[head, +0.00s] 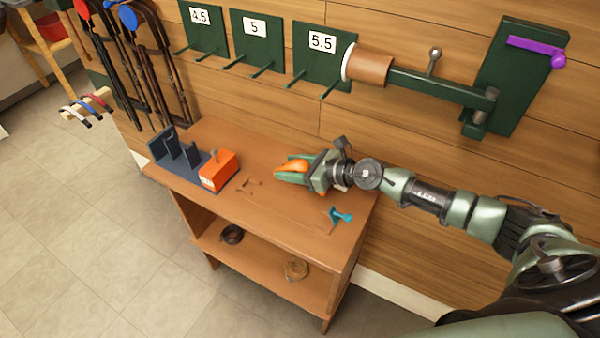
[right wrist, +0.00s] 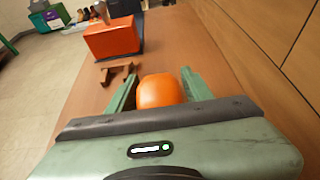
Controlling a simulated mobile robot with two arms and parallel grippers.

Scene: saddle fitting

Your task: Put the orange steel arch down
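My right gripper (head: 278,172) is over the wooden bench top (head: 305,220), fingers toward the left. It holds an orange rounded piece, the orange steel arch (head: 293,165), between its fingers. In the right wrist view the arch (right wrist: 160,91) fills the gap between the two green fingers (right wrist: 155,80), with a finger along each side. Its full arch shape is hidden by the fingers and palm. I cannot tell whether it touches the bench top. My left gripper is not in view.
An orange-red box (head: 217,171) stands at the end of a dark slotted stand (head: 180,160). A small brown bracket (head: 249,185) lies between box and gripper. A teal tool (head: 340,215) sits near the right edge. Numbered peg plates (head: 260,42) and a wall arm (head: 430,84) are above.

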